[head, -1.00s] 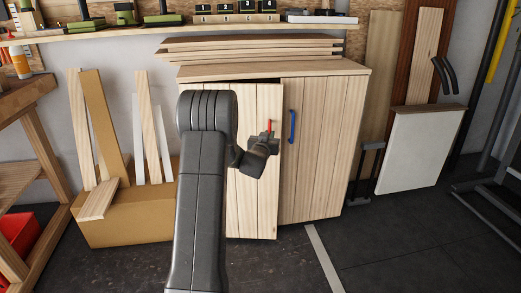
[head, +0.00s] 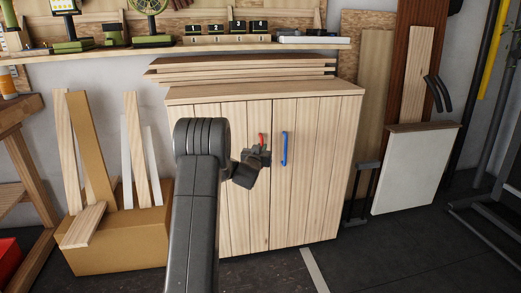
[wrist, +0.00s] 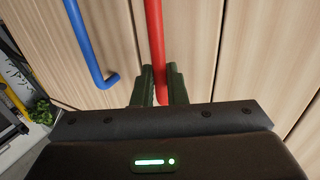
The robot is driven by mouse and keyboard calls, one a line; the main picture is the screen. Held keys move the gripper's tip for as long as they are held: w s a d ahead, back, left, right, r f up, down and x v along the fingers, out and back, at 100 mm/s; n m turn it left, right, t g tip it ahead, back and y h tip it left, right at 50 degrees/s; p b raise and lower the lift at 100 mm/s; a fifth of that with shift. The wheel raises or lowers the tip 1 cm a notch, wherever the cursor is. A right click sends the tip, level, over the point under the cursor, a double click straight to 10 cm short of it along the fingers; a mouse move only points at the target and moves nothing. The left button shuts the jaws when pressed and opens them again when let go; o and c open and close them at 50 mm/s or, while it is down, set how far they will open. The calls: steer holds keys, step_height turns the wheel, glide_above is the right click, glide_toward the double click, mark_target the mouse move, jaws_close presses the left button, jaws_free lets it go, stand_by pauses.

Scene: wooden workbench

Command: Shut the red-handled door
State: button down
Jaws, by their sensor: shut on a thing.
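The red-handled door (head: 236,220) is the left door of a wooden cabinet (head: 300,92). It looks level with the right door, with only a thin seam between them. The red handle (head: 262,138) is upright near the door's inner edge. My gripper (head: 260,151) is at the handle's lower part. In the wrist view, the two dark fingers of my gripper (wrist: 159,86) stand on either side of the red handle (wrist: 154,40), shut on it. My arm hides part of the left door.
The blue handle (head: 284,148) on the right door (head: 315,190) is close beside my gripper. Loose boards lie on the cabinet top. A cardboard box (head: 120,240) with planks stands left. A white panel (head: 412,170) leans at right. The floor in front is clear.

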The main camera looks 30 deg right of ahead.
steer(key=c, duration=1.5)
jaws_free()
steer(key=shift+d+r, duration=0.15)
steer(key=shift+d, duration=0.35)
steer(key=shift+o, duration=0.2)
steer(key=shift+a, duration=0.1)
steer(key=p+v, duration=0.2)
steer(key=v, duration=1.2)
steer(key=shift+w, duration=0.1)
steer(key=b+x, duration=0.2)
steer(key=x, duration=1.1)
steer(key=shift+w, duration=0.25)
steer(key=shift+s, duration=0.1)
